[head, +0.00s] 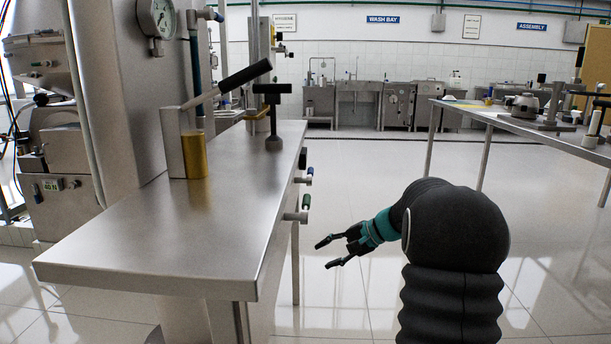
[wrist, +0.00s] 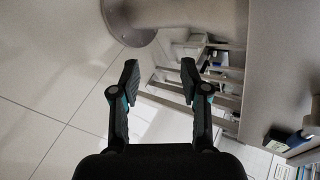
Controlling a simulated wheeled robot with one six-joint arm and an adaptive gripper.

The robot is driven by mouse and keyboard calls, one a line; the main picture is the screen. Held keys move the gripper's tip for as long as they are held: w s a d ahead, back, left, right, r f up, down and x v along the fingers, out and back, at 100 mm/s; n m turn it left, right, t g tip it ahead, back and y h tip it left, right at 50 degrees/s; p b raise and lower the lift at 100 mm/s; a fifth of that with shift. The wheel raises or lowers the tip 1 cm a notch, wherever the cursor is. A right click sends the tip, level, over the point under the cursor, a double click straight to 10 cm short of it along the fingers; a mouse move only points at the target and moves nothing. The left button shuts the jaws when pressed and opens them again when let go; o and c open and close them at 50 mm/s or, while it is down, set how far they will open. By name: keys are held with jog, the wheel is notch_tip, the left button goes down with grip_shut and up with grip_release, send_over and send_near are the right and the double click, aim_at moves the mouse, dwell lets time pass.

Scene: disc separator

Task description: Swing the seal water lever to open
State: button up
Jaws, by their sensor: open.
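Small valve levers stick out from the right edge of the steel bench in the head view: one with a green grip (head: 306,201) nearer and one with a blue grip (head: 310,171) behind it. Both grips stand roughly upright. I cannot read a label that tells which is the seal water lever. A blue-gripped lever (wrist: 300,140) also shows at the lower right in the wrist view. My gripper (head: 325,254) is open and empty, below and to the right of the green grip, apart from it. Its two fingers (wrist: 160,72) show spread in the wrist view with nothing between them.
The steel bench (head: 190,235) carries a large black-handled lever (head: 245,76), a brass cylinder (head: 194,156) and a black T-handle (head: 272,92). A pressure gauge (head: 158,18) is on the machine behind. A second table (head: 520,124) stands at right. The floor between is clear.

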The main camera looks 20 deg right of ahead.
jog(key=w+d+r+t+y, duration=0.2)
jog(key=w+d+r+t, duration=0.1)
jog(key=w+d, duration=0.35)
jog(key=t+y, duration=0.3)
jog(key=t, duration=0.2)
send_near(310, 169)
jog(key=x, duration=0.6)
jog(key=f+p+x, duration=0.1)
jog(key=x, duration=0.2)
jog(key=shift+w+a+r, duration=0.1)
jog(key=shift+w+a, duration=0.2)
jog(key=shift+w, duration=0.1)
grip_shut()
